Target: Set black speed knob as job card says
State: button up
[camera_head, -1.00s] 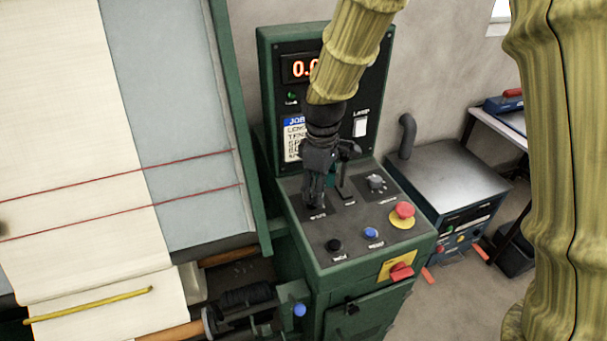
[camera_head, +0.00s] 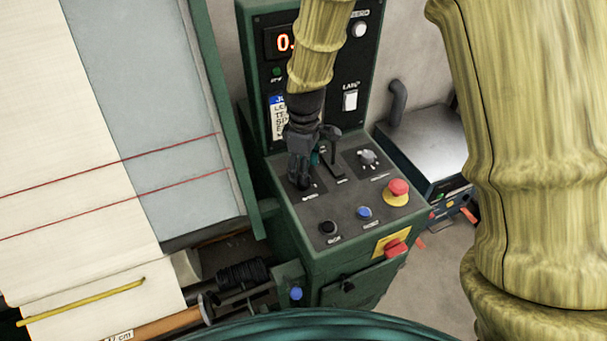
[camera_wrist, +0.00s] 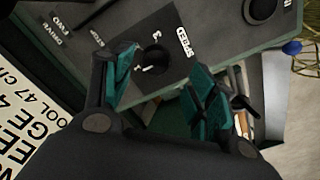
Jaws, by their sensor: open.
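The black speed knob (camera_wrist: 152,60) shows in the wrist view on a dark plate with the word SPEED beside it. A white pointer line and a digit 3 are visible near it; the other marks are hidden or too small to read. My gripper (camera_wrist: 165,88) is open, its teal-padded fingers on either side of the knob in that view. I cannot tell whether they touch it. In the head view my gripper (camera_head: 302,180) is over the left of the console top and hides the knob. The job card (camera_head: 277,118) is partly covered by my arm, and its settings are unreadable.
The console top also carries a lever (camera_head: 335,155), a grey selector knob (camera_head: 369,160), a red mushroom button (camera_head: 397,191), a blue button (camera_head: 364,213) and a black button (camera_head: 328,228). The cloth machine (camera_head: 150,100) stands at the left.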

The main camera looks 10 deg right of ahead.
jog(key=w+f, duration=0.2)
jog(key=f, duration=0.1)
jog(key=shift+p, duration=0.3)
jog(key=shift+s+f, duration=0.1)
jog(key=shift+f, duration=0.25)
jog(key=shift+s+f, duration=0.2)
jog(key=shift+s, duration=0.05)
jog(key=shift+s+f+p, duration=0.1)
jog(key=shift+s+p, duration=0.25)
jog(key=shift+s, duration=0.4)
jog(key=shift+w+f, duration=0.55)
jog(key=shift+w, duration=0.2)
jog(key=shift+s+r, duration=0.25)
jog(key=shift+s, duration=0.15)
jog(key=c, duration=0.8)
jog(key=shift+c, duration=1.3)
jog(key=shift+a+f, duration=0.1)
jog(key=shift+a, duration=0.05)
